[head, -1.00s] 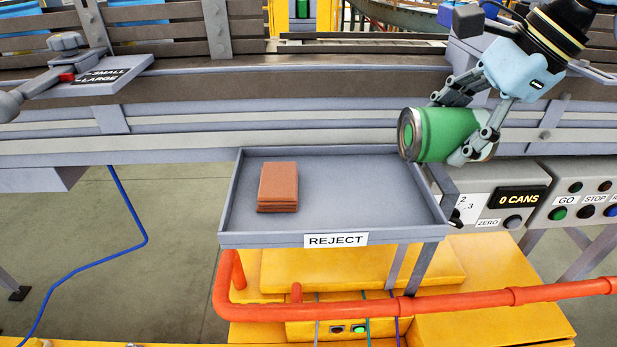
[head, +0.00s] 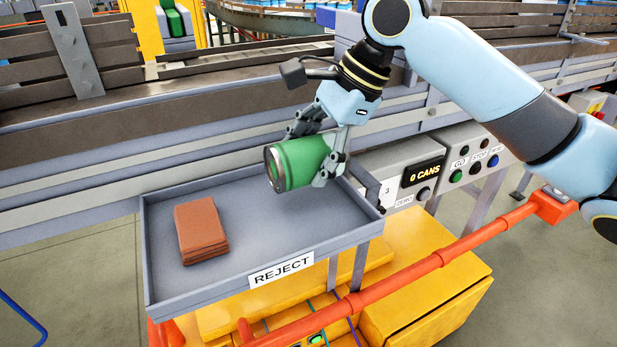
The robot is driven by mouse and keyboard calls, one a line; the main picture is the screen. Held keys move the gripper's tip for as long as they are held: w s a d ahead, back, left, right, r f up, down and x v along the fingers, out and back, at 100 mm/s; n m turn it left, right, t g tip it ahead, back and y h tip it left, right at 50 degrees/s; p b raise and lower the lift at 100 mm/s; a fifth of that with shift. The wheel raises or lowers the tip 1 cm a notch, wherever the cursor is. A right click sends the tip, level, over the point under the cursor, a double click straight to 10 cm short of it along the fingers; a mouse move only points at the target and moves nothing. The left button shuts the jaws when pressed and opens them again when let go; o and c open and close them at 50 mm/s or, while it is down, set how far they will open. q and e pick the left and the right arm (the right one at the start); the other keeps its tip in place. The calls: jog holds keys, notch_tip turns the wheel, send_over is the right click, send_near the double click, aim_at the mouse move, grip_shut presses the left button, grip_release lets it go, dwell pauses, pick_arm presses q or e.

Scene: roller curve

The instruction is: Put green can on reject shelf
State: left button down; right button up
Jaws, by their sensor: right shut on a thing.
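The green can (head: 300,162) lies on its side in my right gripper (head: 322,160), its silver-rimmed end facing left. The gripper's fingers are shut around its right part. The can appears above the back right part of the reject shelf (head: 345,239), a grey tray with a raised rim and a REJECT label; a gap shows no contact with the tray floor that I can make out. My left gripper is not in view.
A stack of brown pieces (head: 201,230) lies on the left part of the shelf. The conveyor side (head: 100,150) runs behind it. A control box reading 0 CANS (head: 422,174) stands to the right. An orange pipe (head: 400,281) runs in front. The shelf's middle and right are clear.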

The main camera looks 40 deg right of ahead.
aim_at(312, 177)
notch_tip(312, 177, down, 4)
jog(key=shift+s, duration=0.1)
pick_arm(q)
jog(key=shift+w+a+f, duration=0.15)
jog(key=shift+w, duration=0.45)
pick_arm(e)
jog(key=shift+f, duration=0.1)
jog(key=o, duration=1.3)
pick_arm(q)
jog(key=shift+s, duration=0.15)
